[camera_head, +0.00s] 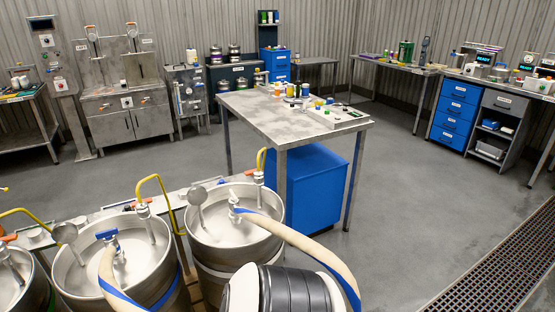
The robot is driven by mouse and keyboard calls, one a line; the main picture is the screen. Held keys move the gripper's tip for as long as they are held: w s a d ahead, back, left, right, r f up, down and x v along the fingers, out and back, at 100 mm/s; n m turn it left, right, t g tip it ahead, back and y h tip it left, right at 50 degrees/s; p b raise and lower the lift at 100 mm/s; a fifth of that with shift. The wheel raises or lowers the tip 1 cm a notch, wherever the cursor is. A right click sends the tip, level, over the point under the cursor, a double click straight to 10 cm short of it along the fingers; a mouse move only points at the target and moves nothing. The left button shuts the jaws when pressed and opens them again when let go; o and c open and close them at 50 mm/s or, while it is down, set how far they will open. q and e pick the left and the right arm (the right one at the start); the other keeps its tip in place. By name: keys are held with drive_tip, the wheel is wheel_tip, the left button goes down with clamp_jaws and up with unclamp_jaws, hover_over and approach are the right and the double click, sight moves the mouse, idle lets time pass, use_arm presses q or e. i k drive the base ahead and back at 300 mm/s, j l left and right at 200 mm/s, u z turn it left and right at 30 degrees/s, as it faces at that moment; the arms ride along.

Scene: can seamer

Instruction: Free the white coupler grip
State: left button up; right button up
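A pale, whitish coupler (236,208) stands on top of the right steel keg (215,262), with a beige, blue-striped hose (305,244) running from it. Its grip is small here, and I cannot tell whether it is latched. A coupler with a blue grip (107,235) sits on the middle keg (72,290), and a beige hose drops from it toward the front. Smaller pale fittings with yellow hoses (165,196) stand by the kegs' back rims. Neither of my grippers is in view; a white and dark grey rounded part at the bottom centre looks like mine.
A steel table (245,112) with bottles and small parts stands behind the kegs, a blue bin (312,190) under it. Benches and machines line the walls. The floor (420,190) at right is clear up to a drain grate (500,265).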

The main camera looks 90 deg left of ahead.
sight(234, 199)
drive_tip(key=u, duration=3.1)
